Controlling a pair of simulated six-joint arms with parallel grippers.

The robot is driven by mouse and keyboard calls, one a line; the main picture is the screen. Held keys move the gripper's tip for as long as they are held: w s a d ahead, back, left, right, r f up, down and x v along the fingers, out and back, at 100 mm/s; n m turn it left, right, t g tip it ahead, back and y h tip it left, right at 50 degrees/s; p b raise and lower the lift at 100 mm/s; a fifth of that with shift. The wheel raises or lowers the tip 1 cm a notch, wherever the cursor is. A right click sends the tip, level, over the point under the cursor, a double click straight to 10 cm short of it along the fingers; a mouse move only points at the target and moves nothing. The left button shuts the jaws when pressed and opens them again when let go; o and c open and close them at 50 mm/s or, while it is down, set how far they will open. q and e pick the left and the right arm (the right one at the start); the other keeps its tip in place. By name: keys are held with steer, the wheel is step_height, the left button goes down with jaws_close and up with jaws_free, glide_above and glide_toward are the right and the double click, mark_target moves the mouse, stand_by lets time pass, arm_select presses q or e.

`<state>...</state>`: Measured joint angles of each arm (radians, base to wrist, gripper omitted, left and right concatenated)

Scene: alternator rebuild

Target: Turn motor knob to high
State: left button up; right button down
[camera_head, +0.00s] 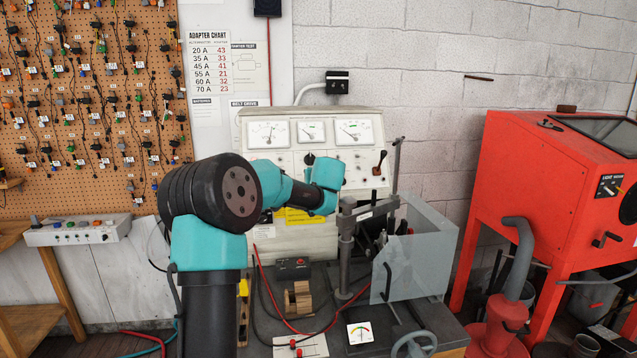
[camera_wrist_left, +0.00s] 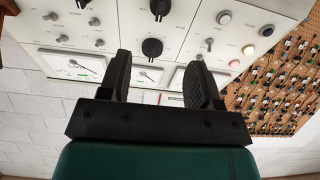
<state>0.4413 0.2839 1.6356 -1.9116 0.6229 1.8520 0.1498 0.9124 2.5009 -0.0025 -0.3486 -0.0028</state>
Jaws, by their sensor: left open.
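The tester's white panel (camera_head: 283,172) stands against the wall, with three meters along its top. In the left wrist view, seen upside down, a black pointer knob (camera_wrist_left: 152,48) lies between and just beyond my open, empty left gripper (camera_wrist_left: 160,62). Whether they touch is unclear. A second black knob (camera_wrist_left: 160,8) sits farther up that view. The labels are too small to read, so I cannot tell which is the motor knob. A black knob (camera_head: 309,158) also shows below the meters in the head view. My left arm hides much of the panel and my fingers there.
Small toggle switches (camera_wrist_left: 80,27) and coloured round lights or buttons (camera_wrist_left: 248,50) flank the knobs. A lever (camera_head: 380,162) stands out at the panel's right. A clear guard (camera_head: 417,258), clamp post (camera_head: 346,240) and red cable (camera_head: 268,290) occupy the bench. A red cabinet (camera_head: 535,190) stands right.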

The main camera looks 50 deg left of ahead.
arm_select(q)
steer(key=shift+w+a, duration=0.1)
steer(key=x, duration=1.1)
steer(key=shift+w+a+f, duration=0.2)
steer(key=shift+a, duration=0.1)
steer(key=shift+c, duration=0.5)
steer(key=c, duration=0.8)
